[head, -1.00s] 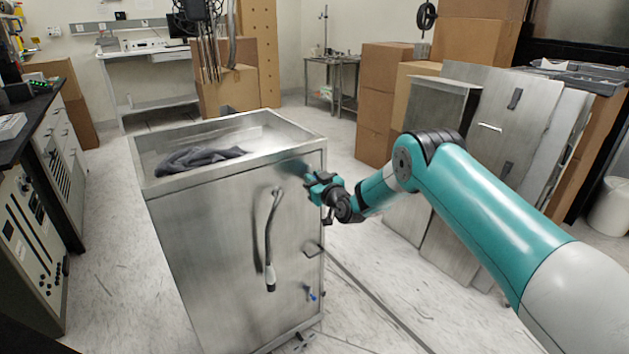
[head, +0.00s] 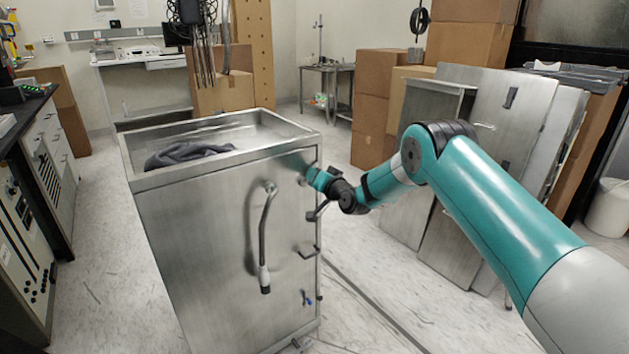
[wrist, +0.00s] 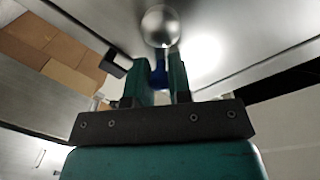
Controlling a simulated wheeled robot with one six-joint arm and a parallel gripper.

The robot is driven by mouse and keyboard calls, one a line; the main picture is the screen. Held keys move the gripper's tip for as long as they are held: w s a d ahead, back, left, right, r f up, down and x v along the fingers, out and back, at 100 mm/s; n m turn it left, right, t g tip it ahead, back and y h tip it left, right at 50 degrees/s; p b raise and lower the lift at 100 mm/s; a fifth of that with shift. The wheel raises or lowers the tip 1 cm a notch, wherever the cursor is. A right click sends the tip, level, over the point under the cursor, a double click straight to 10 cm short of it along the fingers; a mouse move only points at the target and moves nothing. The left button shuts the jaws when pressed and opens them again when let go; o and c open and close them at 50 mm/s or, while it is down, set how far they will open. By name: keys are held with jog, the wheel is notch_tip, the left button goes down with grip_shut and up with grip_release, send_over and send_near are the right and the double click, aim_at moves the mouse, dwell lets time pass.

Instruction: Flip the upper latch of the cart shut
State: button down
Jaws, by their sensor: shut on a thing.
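The cart (head: 205,240) is a tall brushed-metal box with an open tray top, and its door faces me. My gripper (head: 308,177) is at the upper right edge of the door in the head view. In the wrist view its two teal fingers (wrist: 160,85) are shut on a blue piece, the upper latch (wrist: 159,77). A round shiny metal knob (wrist: 160,26) lies just beyond the fingertips. In the head view the gripper hides most of the upper latch, so its exact angle cannot be told. A lower blue latch (head: 308,300) shows near the door's bottom right.
A curved door handle (head: 265,240) stands out left of my gripper. A dark bracket (head: 310,251) sticks out below it. Dark cloth (head: 188,154) lies in the tray. Metal panels (head: 480,150) and cardboard boxes (head: 372,115) stand at the right.

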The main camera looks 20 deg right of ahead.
jog(key=shift+w+d+f+m, duration=0.1)
jog(key=shift+d+f+m, duration=0.1)
jog(key=shift+m, duration=0.6)
jog(key=shift+b, duration=0.3)
jog(key=c, duration=1)
grip_release()
jog(key=shift+c, duration=0.2)
